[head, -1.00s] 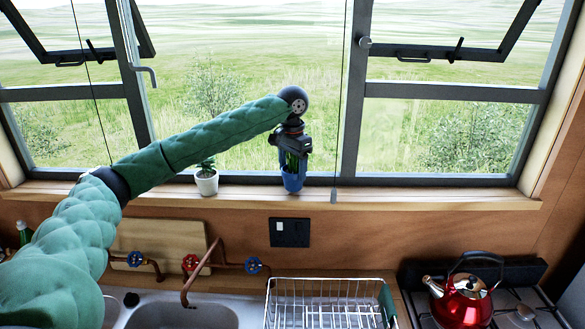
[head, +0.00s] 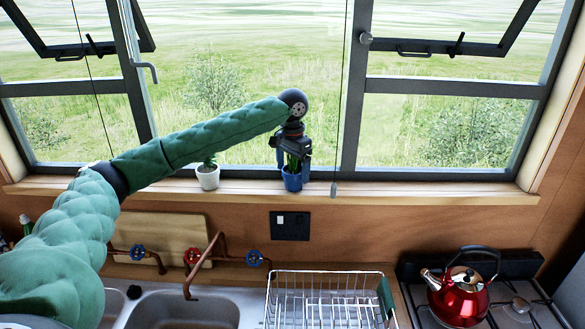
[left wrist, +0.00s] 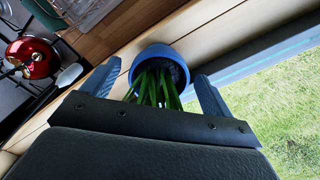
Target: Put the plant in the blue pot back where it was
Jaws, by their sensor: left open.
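The blue pot (head: 292,181) with its green plant stands upright on the wooden windowsill (head: 420,193), in front of the window's middle. It also shows in the left wrist view (left wrist: 165,58), with green stems (left wrist: 155,88) rising from it toward my gripper. My left gripper (head: 292,163) is above the pot and around the plant. Its two fingers (left wrist: 155,85) are spread, one on each side of the pot, with gaps visible between them and the pot. The upper leaves are partly hidden by the gripper. My right gripper is not in view.
A small plant in a white pot (head: 208,178) stands on the sill to the left, just below my left forearm. A thin cord (head: 340,100) hangs just right of the blue pot. Below are a sink (head: 180,308), dish rack (head: 325,300) and red kettle (head: 462,295). The right sill is clear.

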